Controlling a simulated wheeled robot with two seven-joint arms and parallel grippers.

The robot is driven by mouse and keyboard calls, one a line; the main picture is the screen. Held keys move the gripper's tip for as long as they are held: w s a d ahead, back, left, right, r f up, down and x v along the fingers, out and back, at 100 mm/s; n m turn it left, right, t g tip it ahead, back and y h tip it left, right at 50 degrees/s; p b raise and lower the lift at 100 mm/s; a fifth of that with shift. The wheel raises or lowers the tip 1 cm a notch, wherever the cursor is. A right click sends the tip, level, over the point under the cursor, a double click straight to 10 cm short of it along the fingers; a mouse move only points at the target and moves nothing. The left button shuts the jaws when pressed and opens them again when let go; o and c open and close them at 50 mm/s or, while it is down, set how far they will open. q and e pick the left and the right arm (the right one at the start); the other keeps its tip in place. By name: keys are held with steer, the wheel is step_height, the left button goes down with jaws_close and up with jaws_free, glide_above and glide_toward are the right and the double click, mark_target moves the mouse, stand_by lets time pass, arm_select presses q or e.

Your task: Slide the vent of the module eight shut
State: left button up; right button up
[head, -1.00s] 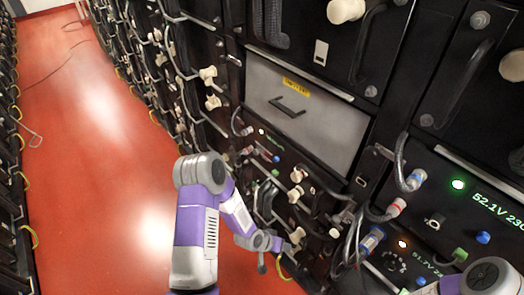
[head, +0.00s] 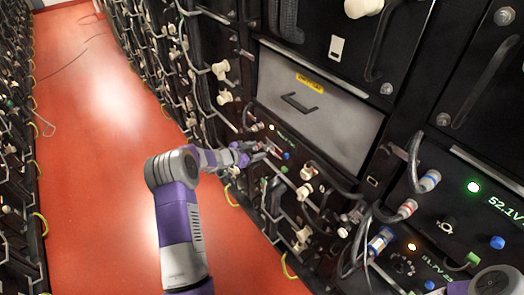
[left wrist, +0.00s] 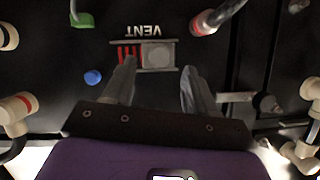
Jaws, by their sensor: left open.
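The vent (left wrist: 130,55) shows in the left wrist view under an upside-down "VENT" label. Its red slots are uncovered at the left, and a grey slider (left wrist: 161,54) sits at the right of its frame. My left gripper (left wrist: 158,68) is open and empty, its fingertips just below the vent, one near the red slots and one right of the slider. In the head view my left gripper (head: 250,150) is at the face of a black module (head: 287,143) below a grey drawer front. I cannot read this module's number. My right gripper is out of view.
A green connector (left wrist: 83,19), a blue knob (left wrist: 93,77) and a red-banded plug (left wrist: 205,22) stand close around the vent. The grey drawer front (head: 340,125) is above. Cables and cream plugs (head: 304,191) stick out nearby.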

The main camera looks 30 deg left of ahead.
mark_target(265, 148)
arm_select(q)
steer(key=shift+b+x, duration=0.35)
steer(key=shift+x, duration=1.6)
jaws_close()
